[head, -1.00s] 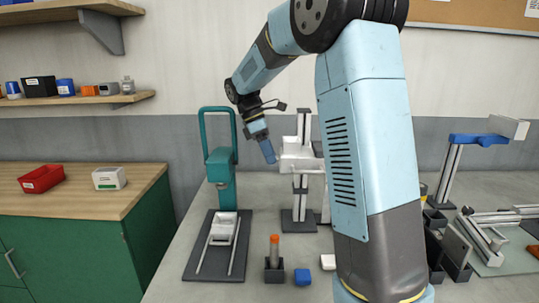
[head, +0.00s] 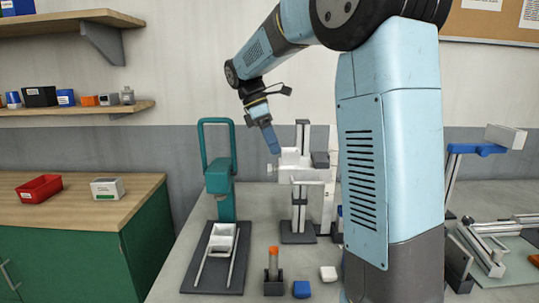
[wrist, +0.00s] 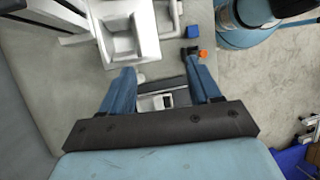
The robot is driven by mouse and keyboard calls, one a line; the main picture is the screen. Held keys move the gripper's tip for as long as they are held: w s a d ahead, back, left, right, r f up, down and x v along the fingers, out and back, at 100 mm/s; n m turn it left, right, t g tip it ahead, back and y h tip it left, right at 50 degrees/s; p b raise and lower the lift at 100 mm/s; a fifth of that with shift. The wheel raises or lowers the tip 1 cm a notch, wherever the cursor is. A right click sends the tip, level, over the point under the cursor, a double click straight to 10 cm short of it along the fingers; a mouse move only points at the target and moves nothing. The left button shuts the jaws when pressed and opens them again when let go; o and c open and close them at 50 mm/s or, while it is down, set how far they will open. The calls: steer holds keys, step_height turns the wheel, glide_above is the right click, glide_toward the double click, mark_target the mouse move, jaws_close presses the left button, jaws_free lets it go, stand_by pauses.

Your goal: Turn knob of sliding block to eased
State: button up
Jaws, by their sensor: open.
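The sliding block (head: 290,157) is white and sits on a grey upright column (head: 299,205) in the middle of the head view. A small pale knob (head: 271,169) sticks out of its left side. In the wrist view the block (wrist: 148,42) is at the top, and the knob (wrist: 141,77) shows small below it, between the finger lines. Its exact setting is too small to read. My gripper (head: 273,148) points down, close above and left of the block. In the wrist view the gripper (wrist: 160,80) is open and empty, apart from the knob.
A teal press (head: 219,178) with a dark baseplate (head: 200,279) stands left of the column. An orange-topped piece in a dark holder (head: 273,275), a blue cube (head: 301,289) and a white block (head: 328,273) lie in front. The wooden counter (head: 130,210) is farther left.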

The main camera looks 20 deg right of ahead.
steer(key=s+r, duration=0.5)
steer(key=s, duration=0.5)
stand_by(0.3)
steer(key=s+f+m+t+y, duration=0.1)
steer(key=s+f+m+t, duration=0.3)
steer(key=s+m, duration=0.3)
steer(key=s+f+m+t+y, duration=0.2)
steer(key=s+f+m+t, duration=0.3)
steer(key=s+m, duration=0.2)
steer(key=shift+s+m+y, duration=0.3)
steer(key=shift+s+m, duration=0.1)
steer(key=shift+s, duration=0.2)
